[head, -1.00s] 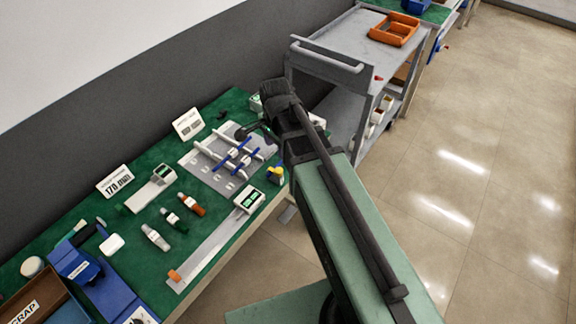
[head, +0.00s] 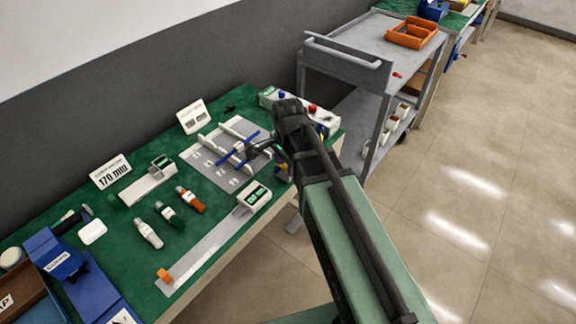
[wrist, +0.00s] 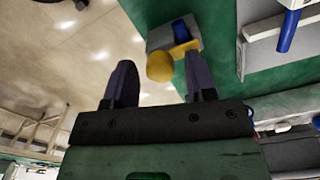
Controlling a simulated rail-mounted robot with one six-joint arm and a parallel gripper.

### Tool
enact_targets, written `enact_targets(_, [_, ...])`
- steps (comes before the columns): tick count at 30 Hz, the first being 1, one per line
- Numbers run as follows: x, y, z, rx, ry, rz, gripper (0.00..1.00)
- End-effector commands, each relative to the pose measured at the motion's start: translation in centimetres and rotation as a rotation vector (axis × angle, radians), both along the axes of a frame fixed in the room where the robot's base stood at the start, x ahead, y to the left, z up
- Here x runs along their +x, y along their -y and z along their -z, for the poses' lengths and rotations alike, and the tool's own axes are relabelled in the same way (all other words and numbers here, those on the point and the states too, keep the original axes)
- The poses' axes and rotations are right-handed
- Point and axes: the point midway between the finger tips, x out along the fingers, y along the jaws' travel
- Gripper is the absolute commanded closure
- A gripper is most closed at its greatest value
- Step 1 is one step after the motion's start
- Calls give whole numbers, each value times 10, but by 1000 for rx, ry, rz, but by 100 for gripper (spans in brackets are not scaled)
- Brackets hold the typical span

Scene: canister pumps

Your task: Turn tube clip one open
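The tube clips show as blue levers (head: 238,149) across white tubes (head: 215,147) on a grey plate (head: 196,160) on the green bench. Which lever is clip one I cannot tell. In the wrist view, part of a blue lever (wrist: 288,30) on a white piece shows at the upper right, outside my fingers. My gripper (head: 262,149) is at the right side of the plate in the head view, close to the levers; contact cannot be told. In the wrist view my gripper (wrist: 160,80) has its two dark fingers apart, with nothing held between them.
A grey block with a yellow knob (wrist: 160,66) lies beyond my fingertips. A white box with red and blue knobs (head: 312,110) stands behind my wrist. A grey rail with a display (head: 254,195) lies at the bench's front. A grey cart (head: 345,65) stands to the right.

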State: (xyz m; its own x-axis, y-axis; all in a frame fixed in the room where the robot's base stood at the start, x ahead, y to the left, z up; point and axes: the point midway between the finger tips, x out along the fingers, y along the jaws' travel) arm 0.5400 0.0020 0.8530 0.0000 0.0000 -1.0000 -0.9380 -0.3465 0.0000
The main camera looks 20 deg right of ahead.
Motion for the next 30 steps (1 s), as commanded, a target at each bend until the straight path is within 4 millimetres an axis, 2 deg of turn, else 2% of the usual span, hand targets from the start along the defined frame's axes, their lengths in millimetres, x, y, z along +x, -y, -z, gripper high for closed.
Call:
enact_targets(1, [0,0,0,0,0,0,58])
enact_targets(6, [0,0,0,0,0,0,84])
enact_targets(9, [0,0,0,0,0,0,96])
enact_targets(20, [0,0,0,0,0,-55,96])
enact_targets(30, [0,0,0,0,0,-286,96])
